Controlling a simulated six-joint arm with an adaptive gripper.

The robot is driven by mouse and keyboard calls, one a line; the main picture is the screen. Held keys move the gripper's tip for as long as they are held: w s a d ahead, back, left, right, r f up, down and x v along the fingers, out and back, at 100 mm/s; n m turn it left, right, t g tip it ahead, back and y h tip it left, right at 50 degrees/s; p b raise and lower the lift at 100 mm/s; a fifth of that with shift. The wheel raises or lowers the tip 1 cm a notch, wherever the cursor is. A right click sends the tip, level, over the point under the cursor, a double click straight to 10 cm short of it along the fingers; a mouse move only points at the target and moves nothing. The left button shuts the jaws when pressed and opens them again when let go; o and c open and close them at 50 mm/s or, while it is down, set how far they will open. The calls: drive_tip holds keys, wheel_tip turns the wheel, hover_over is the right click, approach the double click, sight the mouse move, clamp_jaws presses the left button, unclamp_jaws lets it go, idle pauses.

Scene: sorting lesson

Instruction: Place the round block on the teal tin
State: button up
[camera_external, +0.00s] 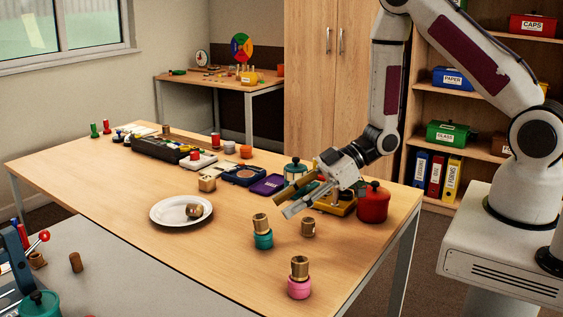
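A teal tin (263,240) stands on the wooden table near the front middle, with a wooden cylinder (261,222) upright on top of it. Another round wooden block (308,227) stands on the table to its right. A third (194,210) lies on a white plate (167,214) to the left. I cannot tell which of these is the round block of the task. My gripper (282,205) is above the table, behind the teal tin, pointing down and left. Its fingers look apart, with nothing clearly held between them.
A pink tin (299,288) with a brass-coloured cylinder on top stands near the front edge. A red pot (373,204) and a yellow object (338,204) are close to my gripper. A teal lidded pot (295,170) is behind it. A dark organiser (160,148) stands farther back.

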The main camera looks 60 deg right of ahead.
drive_tip(key=shift+v, duration=2.45)
drive_tip(key=shift+w+d, duration=0.1)
drive_tip(key=shift+w+d+r, duration=0.15)
drive_tip(key=shift+d, duration=0.05)
drive_tip(key=d+r+m+t+h, duration=0.2)
drive_tip(key=d+r+m+h, duration=0.3)
drive_tip(key=d+r+h, duration=0.8)
drive_tip(key=s+r+m+g+y, duration=0.1)
drive_tip(key=s+r, duration=0.3)
drive_tip(key=s, duration=0.4)
drive_tip(key=s+a+r+m+g+y, duration=0.1)
drive_tip(key=s+r+m, duration=0.2)
drive_tip(key=s, duration=0.5)
drive_tip(key=s+r+m+g+y, duration=0.1)
drive_tip(key=s+r, duration=0.4)
drive_tip(key=s, duration=0.3)
drive_tip(key=shift+a+m+g, duration=0.3)
drive_tip(key=shift+m, duration=0.1)
